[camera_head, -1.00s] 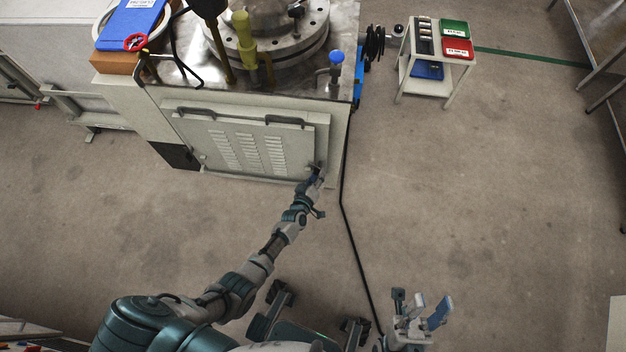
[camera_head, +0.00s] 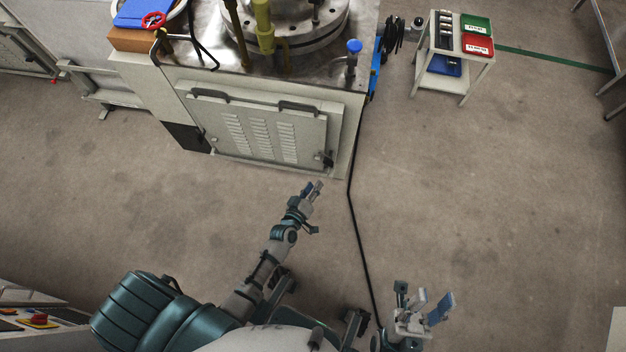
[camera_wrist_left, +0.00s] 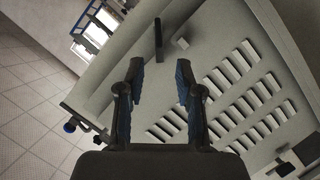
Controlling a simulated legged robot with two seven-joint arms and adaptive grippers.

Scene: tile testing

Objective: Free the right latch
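The right latch (camera_head: 327,160) is a small dark fitting at the lower right corner of the louvered panel (camera_head: 233,118) on the machine's front. My left gripper (camera_head: 314,188) is just in front of the panel's lower right corner, apart from the latch. Its fingers stand apart with nothing between them in the left wrist view (camera_wrist_left: 158,80). The panel looks closed.
A black cable (camera_head: 358,235) runs over the floor. A small cart (camera_head: 455,84) with coloured bins stands at the upper right. The floor between is clear.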

